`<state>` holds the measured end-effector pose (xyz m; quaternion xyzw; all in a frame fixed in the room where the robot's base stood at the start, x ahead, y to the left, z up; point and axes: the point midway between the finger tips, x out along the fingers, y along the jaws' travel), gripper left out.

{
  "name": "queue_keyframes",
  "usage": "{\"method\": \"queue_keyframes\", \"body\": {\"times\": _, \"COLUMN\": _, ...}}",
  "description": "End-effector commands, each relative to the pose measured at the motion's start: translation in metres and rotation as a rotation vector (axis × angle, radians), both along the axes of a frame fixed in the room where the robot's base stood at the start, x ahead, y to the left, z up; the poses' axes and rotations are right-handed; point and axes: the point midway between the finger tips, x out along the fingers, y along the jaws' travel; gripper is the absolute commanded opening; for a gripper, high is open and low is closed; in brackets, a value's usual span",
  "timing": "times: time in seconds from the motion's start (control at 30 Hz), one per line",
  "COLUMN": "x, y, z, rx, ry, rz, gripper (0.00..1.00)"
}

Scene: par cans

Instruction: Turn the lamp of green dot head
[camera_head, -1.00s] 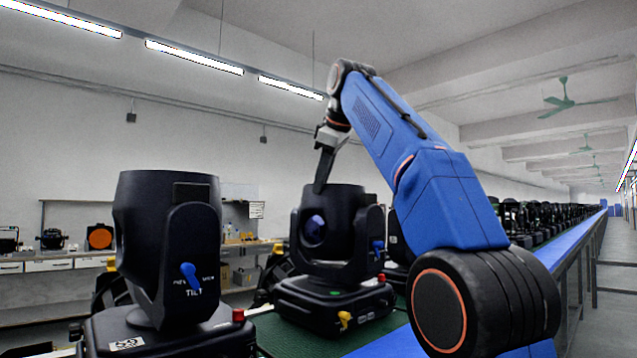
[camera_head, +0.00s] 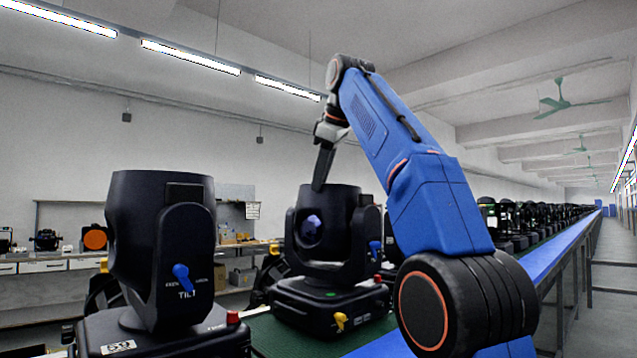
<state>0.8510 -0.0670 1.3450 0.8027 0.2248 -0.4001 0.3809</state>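The green dot head (camera_head: 327,222) is a black moving-head lamp with a round bluish lens facing left and toward me. Its base (camera_head: 345,307) bears a small green dot (camera_head: 330,294), a yellow lever (camera_head: 340,321) and a red knob at the right. A blue lever (camera_head: 375,250) sits on the side of its yoke. My gripper (camera_head: 318,187) points down at the top of the lamp housing, its tips at or just above the rim. I cannot tell whether it touches the lamp, or whether its fingers are apart.
A nearer black head (camera_head: 160,240) with a blue tilt lever (camera_head: 183,278) and red knob stands at the left front. Several more heads line the green and blue conveyor (camera_head: 570,245) to the right. A workbench (camera_head: 60,262) runs along the back wall.

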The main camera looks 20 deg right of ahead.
Motion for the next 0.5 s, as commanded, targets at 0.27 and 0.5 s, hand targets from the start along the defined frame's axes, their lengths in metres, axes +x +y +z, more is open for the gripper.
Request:
{"method": "queue_keyframes", "body": {"times": 0.27, "x": -0.012, "y": 0.001, "z": 0.017, "rx": 0.002, "ry": -0.005, "rz": 0.003, "gripper": 0.26}}
{"method": "queue_keyframes", "body": {"times": 0.5, "x": -0.018, "y": 0.001, "z": 0.024, "rx": 0.002, "ry": -0.006, "rz": 0.005, "gripper": 0.26}}
